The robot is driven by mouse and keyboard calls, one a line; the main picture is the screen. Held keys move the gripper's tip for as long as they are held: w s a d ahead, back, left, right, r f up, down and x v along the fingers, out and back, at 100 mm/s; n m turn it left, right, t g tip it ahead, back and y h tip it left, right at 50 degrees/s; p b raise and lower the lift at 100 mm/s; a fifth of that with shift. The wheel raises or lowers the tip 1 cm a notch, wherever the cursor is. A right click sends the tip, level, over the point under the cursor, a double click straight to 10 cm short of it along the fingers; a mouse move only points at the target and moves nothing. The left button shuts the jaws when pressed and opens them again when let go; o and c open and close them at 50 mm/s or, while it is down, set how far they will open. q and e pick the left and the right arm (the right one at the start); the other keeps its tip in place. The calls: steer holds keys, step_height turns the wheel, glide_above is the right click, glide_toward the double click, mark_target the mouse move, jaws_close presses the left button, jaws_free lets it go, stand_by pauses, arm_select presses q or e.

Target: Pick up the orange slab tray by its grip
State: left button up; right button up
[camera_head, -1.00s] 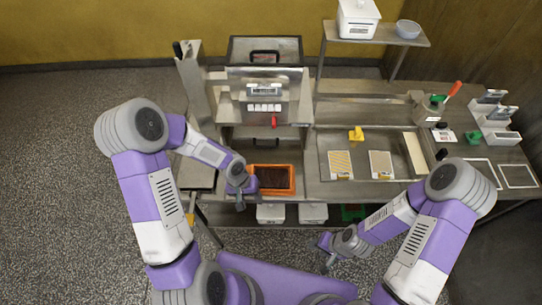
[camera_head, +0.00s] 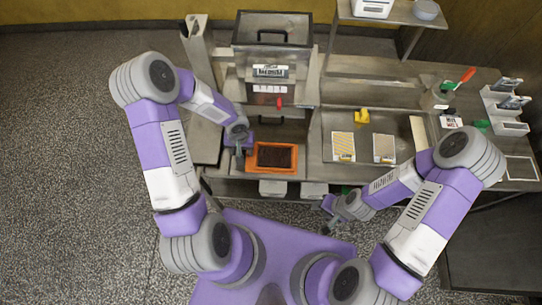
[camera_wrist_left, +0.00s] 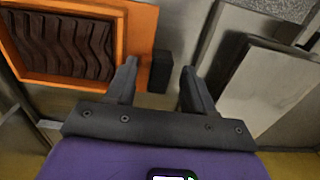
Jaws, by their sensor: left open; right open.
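The orange slab tray (camera_head: 272,171) sits on the steel bench below the machine, with a dark brown wavy slab in it. In the left wrist view the tray's orange rim (camera_wrist_left: 142,35) fills the upper left. A dark block, its grip (camera_wrist_left: 161,72), stands out at the tray's side and shows between the two fingers. My left gripper (camera_head: 240,158) is open at the tray's left end, fingers on either side of the grip; I cannot tell whether they touch it. My right gripper (camera_head: 330,215) is open and empty in front of the bench, low and to the right.
The steel machine (camera_head: 270,70) stands behind the tray. A metal plate (camera_head: 372,133) with two patterned pads and a yellow piece lies to the right. A grey metal block (camera_wrist_left: 265,95) stands near the fingers in the wrist view. White bins are under the bench.

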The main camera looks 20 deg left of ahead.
arm_select(q)
steer(key=shift+f, duration=0.15)
jaws_close()
stand_by(0.4)
